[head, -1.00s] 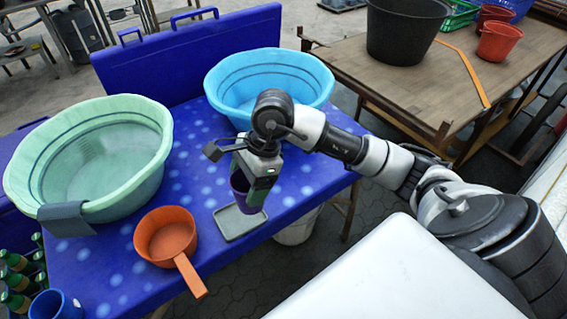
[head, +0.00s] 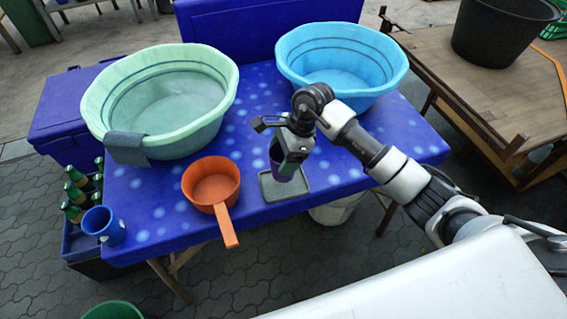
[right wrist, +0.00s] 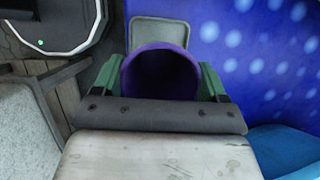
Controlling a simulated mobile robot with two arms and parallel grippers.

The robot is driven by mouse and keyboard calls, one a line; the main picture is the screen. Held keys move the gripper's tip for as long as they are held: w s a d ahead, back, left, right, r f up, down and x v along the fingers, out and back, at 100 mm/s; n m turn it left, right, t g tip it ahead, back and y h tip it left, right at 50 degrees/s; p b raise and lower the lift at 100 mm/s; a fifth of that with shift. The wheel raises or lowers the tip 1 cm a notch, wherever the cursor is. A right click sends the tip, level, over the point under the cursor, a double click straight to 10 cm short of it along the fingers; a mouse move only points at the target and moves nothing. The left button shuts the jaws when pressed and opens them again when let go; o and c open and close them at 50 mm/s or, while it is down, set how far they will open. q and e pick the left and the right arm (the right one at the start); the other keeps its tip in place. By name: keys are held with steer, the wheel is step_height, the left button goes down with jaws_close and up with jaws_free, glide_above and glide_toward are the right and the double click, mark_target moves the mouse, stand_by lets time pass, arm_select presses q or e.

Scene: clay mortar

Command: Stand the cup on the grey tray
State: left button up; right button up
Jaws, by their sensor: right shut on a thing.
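The purple cup (head: 277,169) is in my right gripper (head: 285,163), whose green fingers are closed on its two sides. In the right wrist view I look into the dark mouth of the cup (right wrist: 160,72) between the fingers (right wrist: 160,85). The cup looks about upright. The grey tray (head: 298,188) lies on the blue table, and in the head view the cup's lower end overlaps it. The tray (right wrist: 177,27) also shows past the cup in the wrist view. I cannot tell whether the cup's base touches it. My left gripper is out of view.
An orange pan (head: 212,187) stands left of the tray, its handle past the front edge. A green basin (head: 190,130) and a light blue basin (head: 340,45) stand behind. A blue mug (head: 103,225) and bottles (head: 75,192) are at the left. Table right of the tray is clear.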

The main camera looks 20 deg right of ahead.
steer(key=shift+f, duration=1.95)
steer(key=shift+f, duration=0.2)
steer(key=o, duration=0.9)
steer(key=shift+r, duration=0.1)
steer(key=shift+r+p, duration=0.25)
steer(key=shift+p, duration=0.1)
steer(key=b+v, duration=0.1)
steer(key=v, duration=1)
steer(key=shift+d+r, duration=0.2)
steer(key=shift+r, duration=0.15)
